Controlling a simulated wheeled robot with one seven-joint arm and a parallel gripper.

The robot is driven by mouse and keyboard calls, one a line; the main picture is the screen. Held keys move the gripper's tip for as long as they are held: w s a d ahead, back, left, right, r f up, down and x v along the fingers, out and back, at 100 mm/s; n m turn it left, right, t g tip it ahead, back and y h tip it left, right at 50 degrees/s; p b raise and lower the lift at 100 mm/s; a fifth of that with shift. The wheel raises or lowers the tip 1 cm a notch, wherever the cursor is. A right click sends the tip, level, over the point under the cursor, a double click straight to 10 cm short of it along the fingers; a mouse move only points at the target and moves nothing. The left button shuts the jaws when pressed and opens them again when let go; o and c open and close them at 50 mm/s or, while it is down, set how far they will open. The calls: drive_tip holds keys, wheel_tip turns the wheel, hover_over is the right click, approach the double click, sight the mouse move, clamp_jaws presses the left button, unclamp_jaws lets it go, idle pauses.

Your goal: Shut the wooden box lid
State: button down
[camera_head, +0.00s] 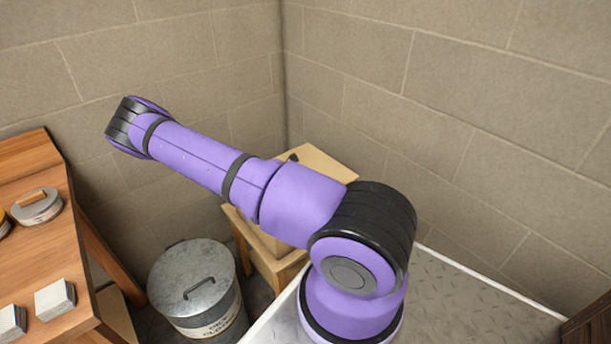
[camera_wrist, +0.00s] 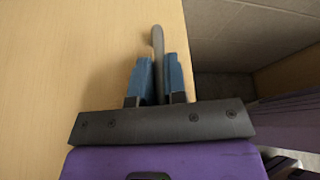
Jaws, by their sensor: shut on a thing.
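In the wrist view, a broad pale wooden panel (camera_wrist: 60,70), which looks like the lid of the wooden box, fills the left and middle. A curved grey handle (camera_wrist: 157,38) stands out at the panel's right part. My gripper (camera_wrist: 160,64) has blue fingers, one on each side of the handle, shut on it. In the head view, the pale wooden box (camera_head: 325,164) shows behind my purple arm, which hides most of it. My gripper cannot be made out there. How far the lid stands open cannot be told.
The box is on a wooden stand (camera_head: 276,268) near the wall corner. A round metal bin (camera_head: 195,277) with a lid stands left of it. A wooden table (camera_head: 40,245) at the far left holds a round tin (camera_head: 37,208) and white blocks (camera_head: 55,299).

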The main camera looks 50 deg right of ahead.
drive_tip(key=shift+s+a+f, duration=0.2)
drive_tip(key=shift+s+f, duration=0.3)
drive_tip(key=shift+f, duration=0.25)
drive_tip(key=c, duration=1.2)
unclamp_jaws()
drive_tip(key=shift+o, duration=0.2)
drive_tip(key=shift+w+d, duration=0.1)
drive_tip(key=shift+r, duration=0.1)
drive_tip(key=shift+w+a+r, duration=0.2)
drive_tip(key=shift+w+a, duration=0.05)
drive_tip(key=shift+a, duration=0.15)
drive_tip(key=v, duration=0.9)
drive_tip(key=shift+a+r, duration=0.1)
drive_tip(key=shift+a, duration=0.3)
drive_tip(key=shift+w+a, duration=0.1)
